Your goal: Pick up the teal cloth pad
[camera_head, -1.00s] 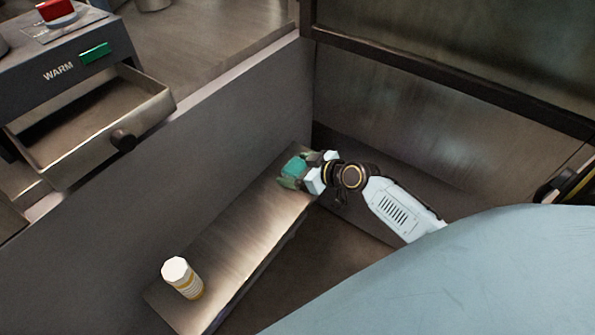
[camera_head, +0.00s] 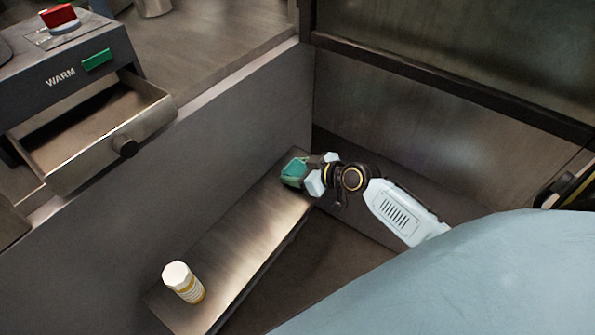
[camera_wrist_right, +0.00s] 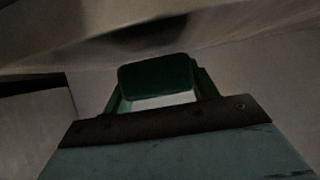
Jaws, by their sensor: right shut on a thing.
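The teal cloth pad (camera_head: 294,167) is at the far end of a narrow metal shelf, between the fingers of my right gripper (camera_head: 296,173). In the right wrist view the pad (camera_wrist_right: 156,77) is a dark green rounded block at the tips of the green fingers, with a gap behind it. My right gripper (camera_wrist_right: 157,88) is shut on it. I cannot tell whether the pad is clear of the shelf. My left gripper is not in view.
A white and yellow bottle (camera_head: 183,282) stands at the near end of the shelf (camera_head: 240,232). A grey wall (camera_head: 230,130) rises behind the shelf. A machine marked WARM (camera_head: 62,75) with an open, empty-looking drawer (camera_head: 95,130) is at upper left.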

